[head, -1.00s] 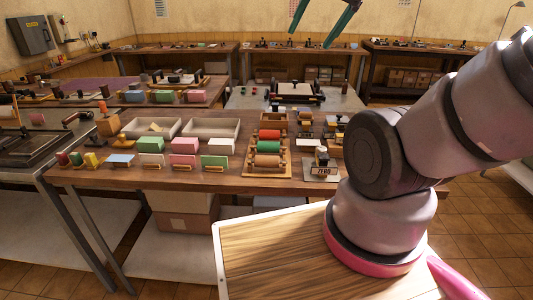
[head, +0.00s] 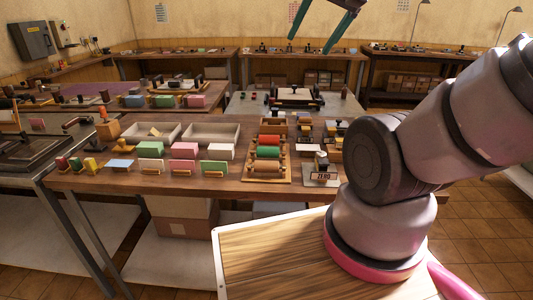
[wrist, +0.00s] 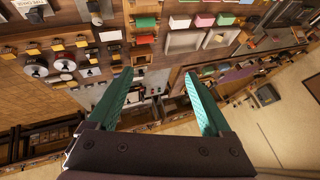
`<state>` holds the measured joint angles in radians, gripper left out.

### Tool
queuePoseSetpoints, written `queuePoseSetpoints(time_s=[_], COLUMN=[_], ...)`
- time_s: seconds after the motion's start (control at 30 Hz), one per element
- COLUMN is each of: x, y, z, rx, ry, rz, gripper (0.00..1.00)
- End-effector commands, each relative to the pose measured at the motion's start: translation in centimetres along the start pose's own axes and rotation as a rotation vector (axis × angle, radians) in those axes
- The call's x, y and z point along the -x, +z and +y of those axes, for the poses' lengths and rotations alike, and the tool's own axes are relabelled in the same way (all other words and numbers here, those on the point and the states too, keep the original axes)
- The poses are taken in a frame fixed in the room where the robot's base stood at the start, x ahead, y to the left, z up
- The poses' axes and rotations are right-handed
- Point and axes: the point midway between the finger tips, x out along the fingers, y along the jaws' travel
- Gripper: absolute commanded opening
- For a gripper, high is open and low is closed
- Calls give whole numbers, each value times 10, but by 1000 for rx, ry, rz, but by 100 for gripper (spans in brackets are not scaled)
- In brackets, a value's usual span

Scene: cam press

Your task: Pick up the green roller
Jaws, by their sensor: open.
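The green roller (head: 268,152) lies across a wooden rack (head: 286,172) on the workbench, between a red roller (head: 269,140) behind it and a brown roller (head: 266,165) in front. It also shows in the wrist view (wrist: 146,22), near the top edge. My gripper (head: 308,46) has teal fingers spread apart with nothing between them. It hangs high at the top of the head view, well apart from the roller. In the wrist view my gripper (wrist: 158,74) is open, with the benches far beyond its fingertips.
Green, pink and white blocks (head: 184,150) stand left of the rack, with two pale trays (head: 211,133) behind them. A stamp stand marked ZERO (head: 321,178) is right of the rack. My arm fills the right side. Floor shows at the right.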

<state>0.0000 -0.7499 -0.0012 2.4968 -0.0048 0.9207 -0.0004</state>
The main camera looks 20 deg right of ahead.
Motion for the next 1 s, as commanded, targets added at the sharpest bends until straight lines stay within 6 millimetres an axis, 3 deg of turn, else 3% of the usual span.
queuePoseSetpoints(time_s=[0.17, 0.27, 0.67, 1.0], x=[-6, -22, -131, -237], y=[-2, -6, -28, -40], z=[0, 0, 10, 43], rx=[-25, -88, -577, -1059], ry=[4, 13, 34, 7], rz=[-27, -96, -517, -817], gripper=[84, 84, 84, 84])
